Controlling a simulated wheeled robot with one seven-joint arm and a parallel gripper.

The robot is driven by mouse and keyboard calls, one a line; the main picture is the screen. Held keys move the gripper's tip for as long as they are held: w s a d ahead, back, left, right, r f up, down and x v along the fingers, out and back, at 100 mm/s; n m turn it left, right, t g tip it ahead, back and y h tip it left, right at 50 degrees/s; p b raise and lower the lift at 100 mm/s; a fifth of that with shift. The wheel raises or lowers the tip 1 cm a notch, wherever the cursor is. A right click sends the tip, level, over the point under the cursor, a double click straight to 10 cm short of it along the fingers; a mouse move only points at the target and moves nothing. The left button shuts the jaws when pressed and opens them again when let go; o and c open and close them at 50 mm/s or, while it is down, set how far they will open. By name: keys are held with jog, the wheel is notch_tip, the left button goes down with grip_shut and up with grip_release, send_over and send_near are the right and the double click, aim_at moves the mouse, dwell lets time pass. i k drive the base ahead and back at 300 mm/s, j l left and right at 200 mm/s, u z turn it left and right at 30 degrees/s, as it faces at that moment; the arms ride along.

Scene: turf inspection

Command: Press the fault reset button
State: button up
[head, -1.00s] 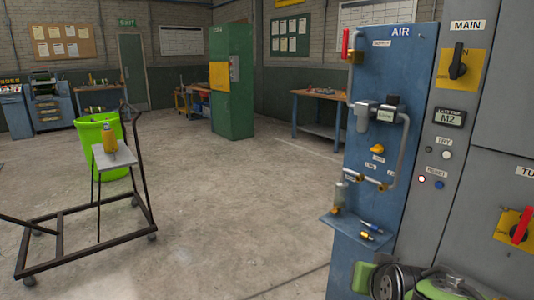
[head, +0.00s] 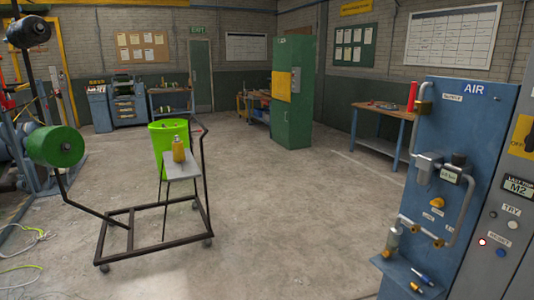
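The grey control panel (head: 482,272) stands at the right edge of the head view. Below a small "RESET" label (head: 499,240) is a blue round button (head: 501,253), with a small red-lit indicator (head: 482,242) to its left. Above them is a white button (head: 513,225) by the "TRY" label (head: 511,210), and a small display reading "M2" (head: 518,187). The panel's right part is cut off by the frame edge. My gripper is not in view, so its distance from the button cannot be told.
A blue air panel (head: 478,130) with pipes and a small shelf (head: 408,277) stands just left of the buttons. A dark wheeled frame (head: 150,212) and a green bin (head: 168,135) stand to the left. The concrete floor (head: 290,220) between is clear.

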aim_at(500, 253)
jog(key=z, duration=1.5)
